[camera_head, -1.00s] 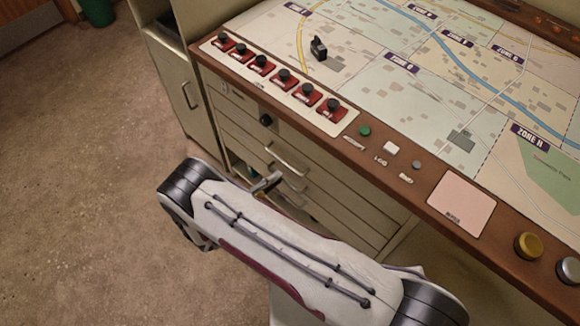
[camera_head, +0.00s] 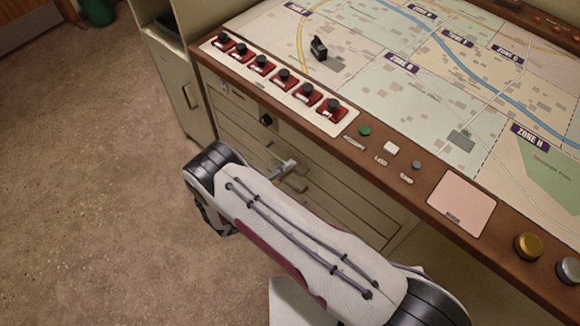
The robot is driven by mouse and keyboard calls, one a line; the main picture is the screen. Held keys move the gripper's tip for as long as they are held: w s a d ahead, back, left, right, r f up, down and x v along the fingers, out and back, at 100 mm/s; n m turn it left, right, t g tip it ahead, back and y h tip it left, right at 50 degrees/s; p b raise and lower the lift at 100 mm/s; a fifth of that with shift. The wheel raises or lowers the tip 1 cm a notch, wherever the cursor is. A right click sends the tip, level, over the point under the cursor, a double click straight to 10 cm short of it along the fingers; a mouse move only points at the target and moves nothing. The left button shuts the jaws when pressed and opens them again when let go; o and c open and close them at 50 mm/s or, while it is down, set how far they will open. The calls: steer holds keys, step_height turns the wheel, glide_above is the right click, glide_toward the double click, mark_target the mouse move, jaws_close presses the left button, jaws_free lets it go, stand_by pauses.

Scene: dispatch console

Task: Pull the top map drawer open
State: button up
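The beige drawer unit (camera_head: 335,182) stands under the console's front edge, with several drawer fronts stacked in it. The upper fronts look closed; the lower ones are largely hidden behind my arm. My gripper (camera_head: 286,169) shows only as a small grey tip beyond my white and black arm, in front of the upper drawer fronts. It overlaps the place of a drawer handle, which is mostly hidden. I cannot tell whether it touches the handle or whether its fingers are open or shut.
The console's brown edge (camera_head: 385,183) overhangs the drawers. Red switches (camera_head: 284,81) line its left side, and a black knob (camera_head: 266,120) sits below it. A cabinet door (camera_head: 185,95) with a handle is to the left. The floor (camera_head: 90,180) at left is clear.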

steer(key=shift+w+d+f, duration=0.15)
steer(key=shift+w+d, duration=0.3)
jaws_close()
steer(key=f+v, duration=0.3)
steer(key=v, duration=1.2)
steer(key=s+a+f+v, duration=0.1)
steer(key=f+v, duration=0.2)
steer(key=v, duration=1.1)
steer(key=shift+s+a, duration=0.25)
